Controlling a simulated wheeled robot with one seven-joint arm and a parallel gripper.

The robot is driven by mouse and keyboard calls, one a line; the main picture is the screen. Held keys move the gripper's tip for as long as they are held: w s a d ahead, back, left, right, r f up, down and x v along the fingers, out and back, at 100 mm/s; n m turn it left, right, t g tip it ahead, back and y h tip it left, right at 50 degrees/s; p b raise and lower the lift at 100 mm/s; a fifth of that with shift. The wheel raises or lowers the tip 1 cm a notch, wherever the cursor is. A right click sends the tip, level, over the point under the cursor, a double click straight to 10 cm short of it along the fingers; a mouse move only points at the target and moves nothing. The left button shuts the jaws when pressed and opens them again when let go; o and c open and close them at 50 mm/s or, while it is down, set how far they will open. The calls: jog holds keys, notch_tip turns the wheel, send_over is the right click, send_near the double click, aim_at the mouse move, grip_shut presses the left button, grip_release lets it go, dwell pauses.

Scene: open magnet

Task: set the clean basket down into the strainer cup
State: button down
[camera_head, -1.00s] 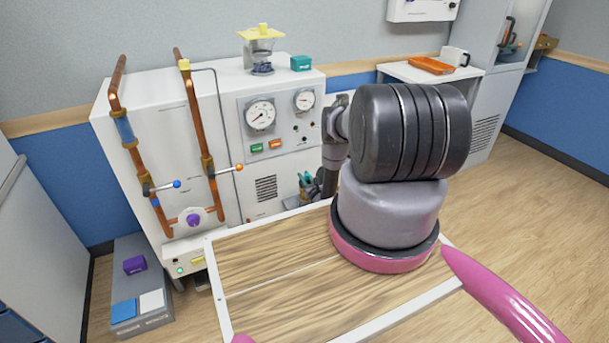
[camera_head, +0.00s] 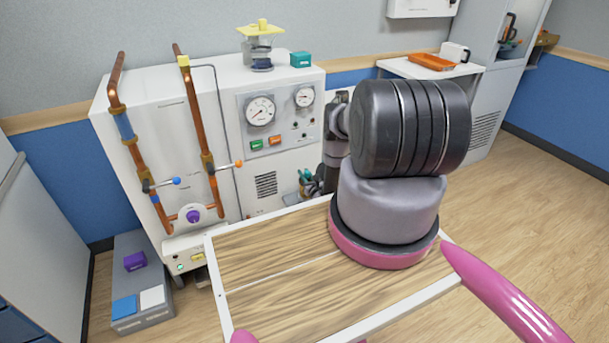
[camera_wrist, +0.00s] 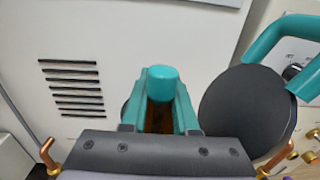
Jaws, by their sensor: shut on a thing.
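My gripper (camera_wrist: 160,106) shows in the wrist view as teal fingers above a dark bolted plate. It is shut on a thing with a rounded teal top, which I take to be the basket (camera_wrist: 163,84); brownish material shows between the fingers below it. Most of the held thing is hidden by the fingers and plate. In the head view my gripper (camera_head: 305,181) is a small teal patch low before the white machine, partly behind my arm. I cannot make out the strainer cup in either view.
In the wrist view a dark round disc (camera_wrist: 248,112) with a teal handle (camera_wrist: 268,42) stands close right of my fingers, with brass fittings below. The white machine (camera_head: 275,170) has gauges, copper pipes and a vent. A grey box (camera_head: 141,285) stands on the floor at left.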

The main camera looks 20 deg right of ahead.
jog(key=shift+f, duration=0.85)
dwell(0.3)
jog(key=shift+f, duration=0.35)
jog(key=shift+f, duration=0.45)
dwell(0.4)
jog(key=c, duration=0.6)
grip_release()
jog(key=shift+s, duration=0.1)
